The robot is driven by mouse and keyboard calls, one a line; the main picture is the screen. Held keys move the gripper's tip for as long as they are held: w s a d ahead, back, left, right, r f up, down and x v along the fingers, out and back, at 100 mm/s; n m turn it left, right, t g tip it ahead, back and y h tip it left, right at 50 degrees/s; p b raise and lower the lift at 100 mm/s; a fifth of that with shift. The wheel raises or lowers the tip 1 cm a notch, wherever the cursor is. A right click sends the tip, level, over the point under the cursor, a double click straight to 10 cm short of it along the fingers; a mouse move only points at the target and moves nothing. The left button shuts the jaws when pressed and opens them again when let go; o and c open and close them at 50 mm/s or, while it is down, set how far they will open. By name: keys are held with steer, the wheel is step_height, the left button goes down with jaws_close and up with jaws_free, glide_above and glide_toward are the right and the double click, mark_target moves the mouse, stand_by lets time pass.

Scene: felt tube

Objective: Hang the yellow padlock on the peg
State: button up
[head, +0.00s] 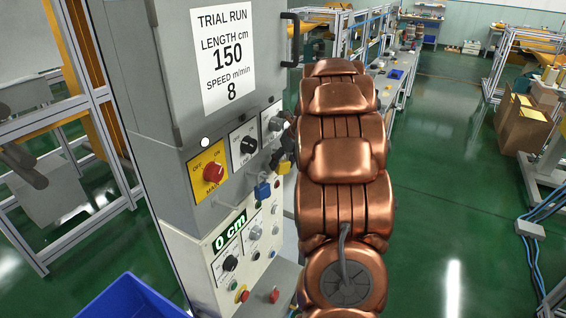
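The yellow padlock (284,167) is small in the head view, at the right edge of the grey control cabinet, close beside my copper-coloured arm. My dark gripper (282,153) is right at it, in front of the panel. The fingers are small and partly hidden by my arm, so I cannot tell whether they are closed on the padlock. A blue padlock (262,190) hangs just left of and below the yellow one. A thin pale rod (232,208), possibly a peg, sticks out from the cabinet left of the blue padlock.
The cabinet has a red knob on a yellow plate (213,172), other dials, and a "0 cm" display (230,231). A red button (274,295) is on the ledge below. A blue bin (133,299) stands at lower left.

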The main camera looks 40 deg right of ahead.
steer(key=o, duration=0.3)
steer(key=shift+s, duration=0.1)
